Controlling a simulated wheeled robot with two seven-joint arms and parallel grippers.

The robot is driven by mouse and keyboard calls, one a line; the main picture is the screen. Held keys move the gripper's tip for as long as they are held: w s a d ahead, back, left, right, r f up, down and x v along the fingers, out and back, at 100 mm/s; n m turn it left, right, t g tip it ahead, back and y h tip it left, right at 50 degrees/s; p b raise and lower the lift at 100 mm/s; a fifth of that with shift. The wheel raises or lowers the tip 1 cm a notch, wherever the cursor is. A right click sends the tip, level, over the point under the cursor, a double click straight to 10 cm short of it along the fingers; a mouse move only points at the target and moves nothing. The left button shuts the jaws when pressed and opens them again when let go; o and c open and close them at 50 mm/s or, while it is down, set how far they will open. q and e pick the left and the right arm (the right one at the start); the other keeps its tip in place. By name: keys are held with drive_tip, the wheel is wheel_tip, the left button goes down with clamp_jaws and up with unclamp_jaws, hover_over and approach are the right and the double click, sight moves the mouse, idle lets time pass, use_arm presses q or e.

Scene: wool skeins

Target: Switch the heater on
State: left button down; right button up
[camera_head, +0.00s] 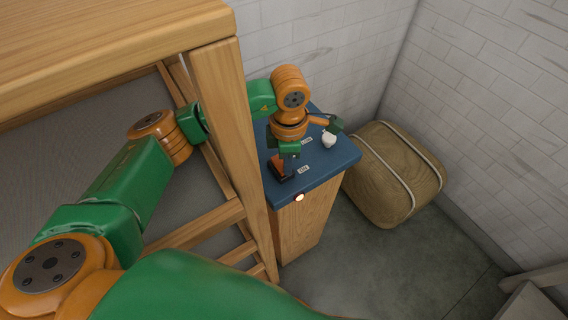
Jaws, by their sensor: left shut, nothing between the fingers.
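A wooden cabinet with a blue top (335,165) stands beyond the timber frame; it appears to be the heater's control stand. Small white labels lie on the top, and the one nearer the front (303,169) seems to read ON. A dark and orange piece (279,168), possibly a switch lever, is left of that label. A small lamp (299,197) on the front edge glows pale. My left gripper (289,153) is shut and empty, low over the top beside that piece; I cannot tell whether they touch. A white knob-like part (328,140) is to its right. My right gripper is out of view.
A light wooden frame (222,110) with a thick top stands on the left, close to my left arm. A tan bale with pale straps (395,172) sits right of the cabinet. Brick walls close the back and right. Grey floor (370,270) in front is clear.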

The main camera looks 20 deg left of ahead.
sight(282, 165)
use_arm(q)
drive_tip(key=shift+a+r+p, duration=0.1)
drive_tip(key=shift+p, duration=0.25)
drive_tip(key=shift+w+a+r+p, duration=0.35)
drive_tip(key=shift+a+r+p, duration=0.15)
drive_tip(key=shift+r, duration=0.1)
drive_tip(key=shift+w+a+r+p, duration=0.35)
drive_tip(key=shift+r+p, duration=0.15)
drive_tip(key=shift+r, duration=0.1)
drive_tip(key=r, duration=0.1)
drive_tip(key=r+p, duration=0.1)
drive_tip(key=d+r+p, duration=0.1)
drive_tip(key=shift+s+r, duration=0.35)
drive_tip(key=shift+r, duration=0.05)
drive_tip(key=shift+w+a+f, duration=0.2)
drive_tip(key=shift+a, duration=0.05)
